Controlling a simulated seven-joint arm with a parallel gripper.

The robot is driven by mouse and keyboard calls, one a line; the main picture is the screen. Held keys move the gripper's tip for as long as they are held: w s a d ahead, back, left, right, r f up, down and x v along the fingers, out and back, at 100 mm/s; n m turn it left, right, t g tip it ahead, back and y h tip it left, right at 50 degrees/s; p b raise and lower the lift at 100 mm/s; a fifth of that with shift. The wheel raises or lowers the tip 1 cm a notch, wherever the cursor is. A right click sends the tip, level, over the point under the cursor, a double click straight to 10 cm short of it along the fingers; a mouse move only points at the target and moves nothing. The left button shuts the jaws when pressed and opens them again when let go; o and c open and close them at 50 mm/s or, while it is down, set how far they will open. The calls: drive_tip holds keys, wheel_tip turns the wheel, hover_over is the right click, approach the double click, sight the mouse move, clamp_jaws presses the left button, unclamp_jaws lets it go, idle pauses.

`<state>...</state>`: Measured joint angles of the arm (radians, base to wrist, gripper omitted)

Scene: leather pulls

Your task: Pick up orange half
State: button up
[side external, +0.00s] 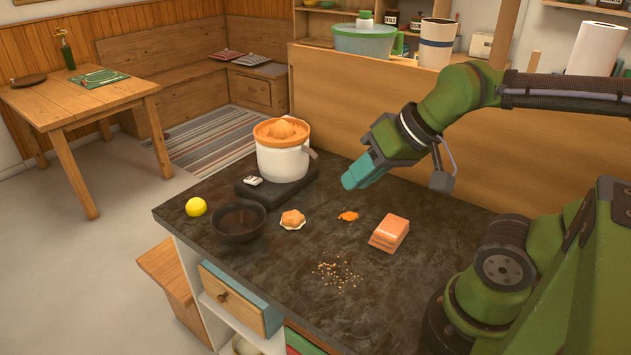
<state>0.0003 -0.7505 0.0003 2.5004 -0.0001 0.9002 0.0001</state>
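A small, rounded orange piece (292,218) with a pale scalloped edge lies on the dark countertop, right of the dark bowl; it may be the orange half, but it is too small to be sure. My gripper (354,180), with teal fingers, hangs above the counter, behind and above the scrap and apart from everything on the counter. The fingers are seen from the side, so their gap is hidden. I see nothing held in them.
A white juicer (283,162) with an orange top stands on a black base at the back. A dark bowl (238,234) and a yellow ball-shaped fruit (196,206) are at left. A salmon-coloured block (389,232) and scattered crumbs (338,275) lie to the right and front.

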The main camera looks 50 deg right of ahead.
drive_tip(key=o, duration=1.2)
drive_tip(key=m+g+h, duration=0.2)
drive_tip(key=g, duration=0.5)
approach(292, 210)
wheel_tip(292, 210, down, 10)
drive_tip(key=shift+w+a, duration=0.1)
